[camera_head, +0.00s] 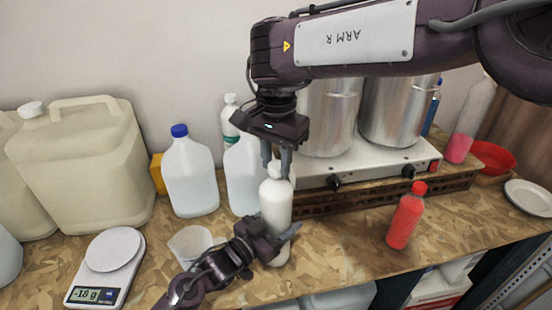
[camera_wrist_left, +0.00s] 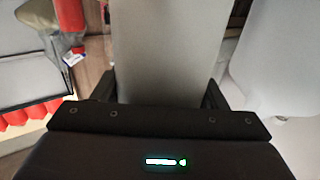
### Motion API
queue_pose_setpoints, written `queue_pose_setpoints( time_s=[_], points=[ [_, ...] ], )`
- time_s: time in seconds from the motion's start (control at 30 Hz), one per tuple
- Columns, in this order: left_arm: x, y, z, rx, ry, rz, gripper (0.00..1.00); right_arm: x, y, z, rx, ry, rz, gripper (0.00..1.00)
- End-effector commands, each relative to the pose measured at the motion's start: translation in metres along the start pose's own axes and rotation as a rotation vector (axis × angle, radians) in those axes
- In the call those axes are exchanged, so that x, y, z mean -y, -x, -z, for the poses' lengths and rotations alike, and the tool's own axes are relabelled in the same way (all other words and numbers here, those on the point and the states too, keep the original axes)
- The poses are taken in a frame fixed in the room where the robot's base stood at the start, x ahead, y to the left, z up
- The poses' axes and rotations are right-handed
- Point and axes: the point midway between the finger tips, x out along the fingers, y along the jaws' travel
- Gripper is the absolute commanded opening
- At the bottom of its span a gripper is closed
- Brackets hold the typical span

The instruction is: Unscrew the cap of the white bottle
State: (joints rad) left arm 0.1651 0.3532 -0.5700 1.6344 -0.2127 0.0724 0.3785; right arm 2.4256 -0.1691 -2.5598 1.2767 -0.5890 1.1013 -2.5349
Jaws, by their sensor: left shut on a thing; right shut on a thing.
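The white bottle (camera_head: 275,203) stands upright near the front of the wooden worktop. My left gripper (camera_head: 278,240) is shut around its lower body, coming in from the front left. In the left wrist view the bottle (camera_wrist_left: 165,45) fills the space between the fingers of the left gripper (camera_wrist_left: 160,92). My right gripper (camera_head: 277,165) points straight down from above, shut on the bottle's white cap (camera_head: 276,168). Its fingers partly hide the cap, and I cannot tell whether the cap has turned.
A clear beaker (camera_head: 190,243) and a scale (camera_head: 106,266) are left of the bottle. Jugs (camera_head: 190,178) stand behind. A red bottle (camera_head: 406,215) stands to the right. Steel pots (camera_head: 328,115) sit on a burner (camera_head: 375,165) behind. The worktop between white and red bottles is clear.

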Motion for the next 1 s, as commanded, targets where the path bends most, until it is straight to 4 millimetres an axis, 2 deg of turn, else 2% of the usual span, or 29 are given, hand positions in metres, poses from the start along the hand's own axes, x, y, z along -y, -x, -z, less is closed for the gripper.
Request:
queue_pose_setpoints(
  time_s=[0.67,1.0],
  points=[
    [-0.001,0.001,-0.004,0.008,0.004,-0.001,0.02,0.000,0.001,0.000,0.000,0.006,0.000,0.02],
    [-0.001,0.001,-0.004,0.008,0.004,-0.001,0.02,0.000,0.011,0.001,-0.002,0.006,0.001,0.02]
  ],
)
